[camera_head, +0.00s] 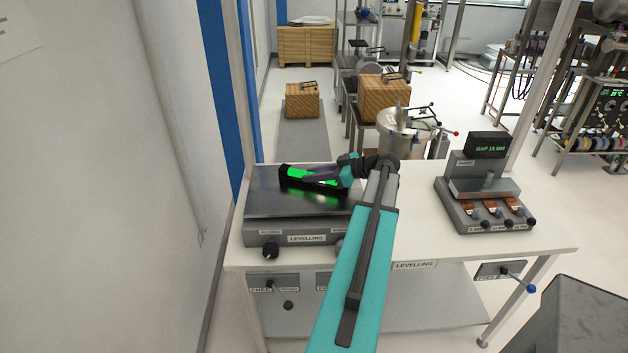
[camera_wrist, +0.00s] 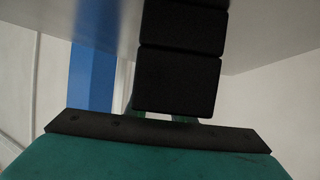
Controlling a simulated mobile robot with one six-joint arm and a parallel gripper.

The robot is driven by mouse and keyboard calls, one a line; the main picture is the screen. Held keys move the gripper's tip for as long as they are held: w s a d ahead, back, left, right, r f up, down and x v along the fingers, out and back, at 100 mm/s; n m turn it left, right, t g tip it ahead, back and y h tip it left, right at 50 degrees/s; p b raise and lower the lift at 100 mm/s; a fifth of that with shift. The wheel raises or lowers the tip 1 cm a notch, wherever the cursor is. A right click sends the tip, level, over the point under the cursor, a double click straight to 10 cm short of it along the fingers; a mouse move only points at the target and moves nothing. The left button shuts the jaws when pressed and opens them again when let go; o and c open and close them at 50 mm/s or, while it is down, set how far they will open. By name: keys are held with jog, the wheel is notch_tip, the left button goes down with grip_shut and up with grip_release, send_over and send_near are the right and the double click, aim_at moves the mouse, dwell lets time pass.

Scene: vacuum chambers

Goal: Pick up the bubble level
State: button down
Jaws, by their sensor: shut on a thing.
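The bubble level (camera_head: 300,178) is a dark bar with bright green vials. It is over the dark metal top of the levelling plate (camera_head: 268,208) at the left of the bench; I cannot tell whether it touches the plate. My gripper (camera_head: 318,178) reaches over it from the right and is shut on it. In the wrist view, a black segmented body (camera_wrist: 180,60) fills the upper middle, beyond the teal and dark edge of my wrist. My fingertips are mostly hidden there.
The white bench (camera_head: 410,245) carries a grey gauge stand (camera_head: 484,200) with a "GAP" display on the right. Knobs (camera_head: 270,251) line the plate's front. A wall and blue post stand close on the left. Bench space between plate and stand is clear.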

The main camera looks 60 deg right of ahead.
jog(key=shift+r, duration=0.25)
jog(key=shift+r+b, duration=0.95)
jog(key=shift+r, duration=0.45)
jog(key=s+a+r+b, duration=0.1)
jog(key=s+a+b, duration=0.3)
jog(key=s+a, duration=0.7)
jog(key=shift+a+r+b, duration=0.2)
jog(key=shift+r+b, duration=0.15)
jog(key=shift+r, duration=0.05)
jog(key=shift+w, duration=0.1)
